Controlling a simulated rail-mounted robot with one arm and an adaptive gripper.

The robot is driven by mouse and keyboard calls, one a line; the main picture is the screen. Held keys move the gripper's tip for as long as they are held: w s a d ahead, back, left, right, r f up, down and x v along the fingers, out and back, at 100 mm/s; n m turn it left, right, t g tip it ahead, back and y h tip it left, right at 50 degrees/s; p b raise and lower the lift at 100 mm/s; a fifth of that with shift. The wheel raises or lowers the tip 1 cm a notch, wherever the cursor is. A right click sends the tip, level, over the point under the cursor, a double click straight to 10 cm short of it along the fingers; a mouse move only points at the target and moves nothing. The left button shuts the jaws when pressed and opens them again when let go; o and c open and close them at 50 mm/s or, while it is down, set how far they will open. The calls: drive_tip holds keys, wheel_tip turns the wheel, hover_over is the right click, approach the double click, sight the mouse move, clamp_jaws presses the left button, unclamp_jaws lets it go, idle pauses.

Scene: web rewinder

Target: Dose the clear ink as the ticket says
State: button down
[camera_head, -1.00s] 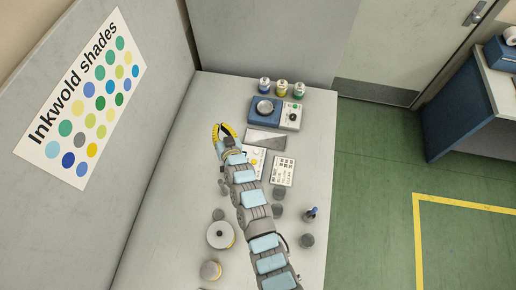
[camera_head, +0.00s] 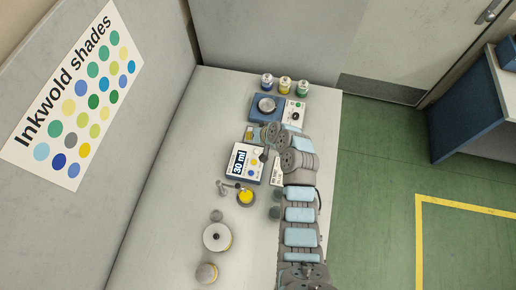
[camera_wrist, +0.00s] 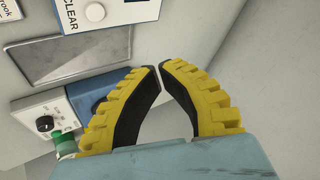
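A white dosing panel (camera_head: 240,163) with a dark display reading "30 ml" and coloured buttons stands mid-table. In the wrist view, a white button (camera_wrist: 95,12) sits beside the word CLEAR on a pale panel. My gripper (camera_wrist: 160,66) has its yellow-and-black fingers bowed, with tips together and nothing between them. It points toward a grey plate and blue-and-white device, apart from the button. In the head view my gripper (camera_head: 252,133) is partly hidden beyond the panel. A printed white card (camera_head: 277,173) is mostly covered by my arm; its text cannot be read.
A blue device with a round metal dish (camera_head: 266,105) stands at the back. Blue (camera_head: 267,82), yellow (camera_head: 285,85) and green (camera_head: 303,88) capped jars stand behind it. A yellow-topped round piece (camera_head: 246,198) and a large roll (camera_head: 217,237) are in front. The table's left is clear.

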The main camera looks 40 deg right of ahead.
drive_tip(key=shift+s+y, duration=0.3)
drive_tip(key=shift+s, duration=0.1)
drive_tip(key=shift+f, duration=0.2)
drive_tip(key=b, duration=0.4)
hover_over(254, 151)
wheel_tip(254, 151, down, 7)
drive_tip(key=shift+w, duration=0.1)
drive_tip(key=shift+f+b, duration=0.75)
drive_tip(key=shift+f, duration=0.05)
drive_tip(key=shift+f, duration=0.1)
idle(0.7)
drive_tip(key=shift+f+b, duration=0.3)
drive_tip(key=shift+b, duration=0.15)
